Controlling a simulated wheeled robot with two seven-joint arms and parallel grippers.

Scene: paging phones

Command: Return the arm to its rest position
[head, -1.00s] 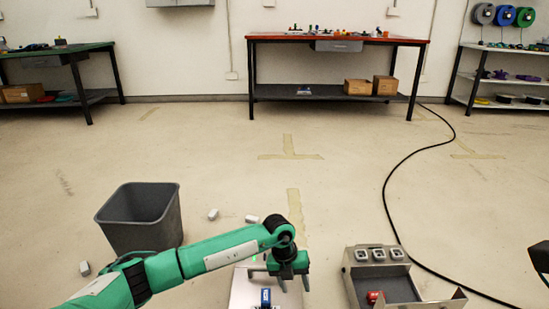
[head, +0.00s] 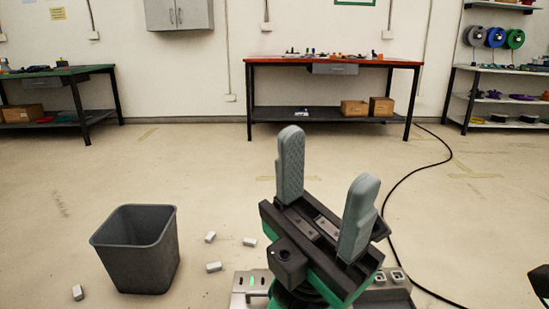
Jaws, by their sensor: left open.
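My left gripper (head: 328,165) is raised close to the camera in the head view, with its two grey fingers pointing up. The fingers are wide apart and nothing is between them. Its black body hides much of the equipment below. Behind it shows part of a metal panel with a green light (head: 252,282), and to its right part of a metal case with pale square pieces (head: 397,276). A dark part at the right edge may be my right gripper (head: 541,284); its fingers cannot be made out.
A grey bin (head: 138,255) stands on the floor at the left. Several small pale blocks lie near it, one being a block (head: 214,267) to its right. A black cable (head: 400,186) runs across the floor. A red-topped workbench (head: 335,62) stands against the back wall.

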